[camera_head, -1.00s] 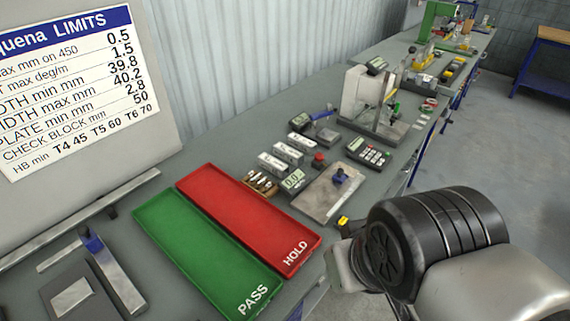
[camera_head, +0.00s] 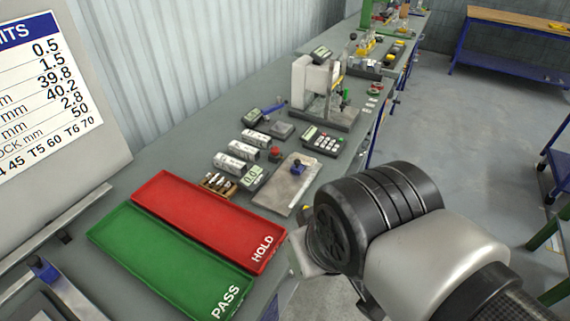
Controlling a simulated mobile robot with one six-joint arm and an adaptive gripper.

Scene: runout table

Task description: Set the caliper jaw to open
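I cannot pick out the caliper or its jaw for certain. A small grey gauge with a 0.0 display (camera_head: 254,178) lies beside a flat metal plate with a blue knob (camera_head: 297,168). Another small device with a display (camera_head: 252,116) and a blue part lies farther back. My arm's dark wrist joint (camera_head: 340,230) fills the lower right, over the table's front edge. My gripper's fingers are hidden or too small to make out, so I cannot see whether they are open or what they touch.
A red HOLD tray (camera_head: 205,215) and a green PASS tray (camera_head: 150,255) lie left of my wrist. White blocks (camera_head: 240,150), a red button (camera_head: 275,153), a keypad device (camera_head: 324,140) and a bench stand (camera_head: 318,90) are behind. Open floor lies to the right.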

